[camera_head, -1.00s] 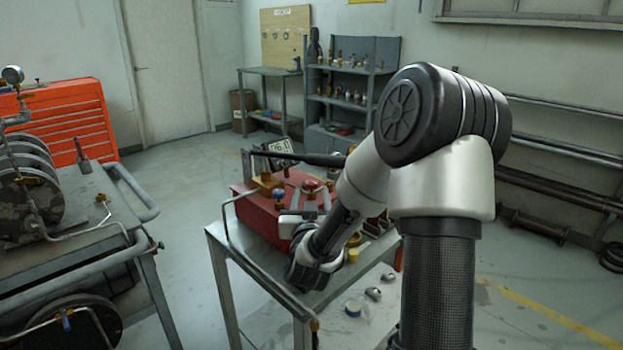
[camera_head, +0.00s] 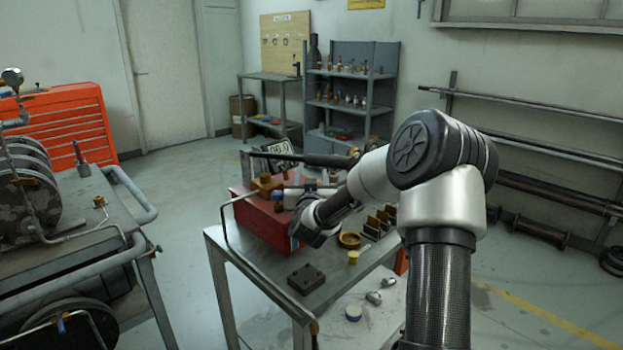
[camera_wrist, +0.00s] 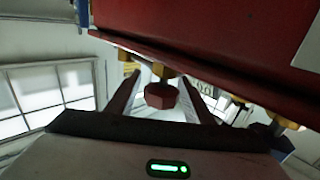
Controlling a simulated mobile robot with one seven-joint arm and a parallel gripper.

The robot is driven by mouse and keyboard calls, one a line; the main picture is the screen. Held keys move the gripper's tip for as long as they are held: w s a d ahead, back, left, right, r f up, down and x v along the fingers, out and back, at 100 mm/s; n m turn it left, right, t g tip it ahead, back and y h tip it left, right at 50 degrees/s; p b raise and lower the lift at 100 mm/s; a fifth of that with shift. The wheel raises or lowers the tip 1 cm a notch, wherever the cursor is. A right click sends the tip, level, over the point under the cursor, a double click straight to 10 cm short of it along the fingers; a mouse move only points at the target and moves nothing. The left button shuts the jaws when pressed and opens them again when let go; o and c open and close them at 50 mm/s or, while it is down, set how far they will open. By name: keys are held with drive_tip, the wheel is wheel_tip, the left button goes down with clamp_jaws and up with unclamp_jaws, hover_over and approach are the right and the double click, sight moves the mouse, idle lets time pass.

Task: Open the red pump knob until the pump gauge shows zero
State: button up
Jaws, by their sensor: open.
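The red pump (camera_head: 264,224) stands on the metal table, and its red side also fills the top of the wrist view (camera_wrist: 220,35). A red faceted knob (camera_wrist: 161,95) on a brass stem shows in the wrist view below the pump body. My gripper (camera_wrist: 163,77) is open, with one finger on each side of the knob; I cannot tell whether either finger touches it. In the head view my wrist hides the gripper and this knob. A tilted dark panel with a white face (camera_head: 281,154), possibly the gauge, stands behind the pump; its reading is too small to tell.
On the table (camera_head: 337,282) lie a dark block (camera_head: 306,279), a brass dish (camera_head: 349,240) and a small yellow part (camera_head: 353,257). A black bar (camera_head: 325,159) crosses above the pump. A machine bench (camera_head: 80,262) stands at left, with open floor between.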

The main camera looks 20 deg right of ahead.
drive_tip(key=c, duration=1)
drive_tip(key=shift+c, duration=0.2)
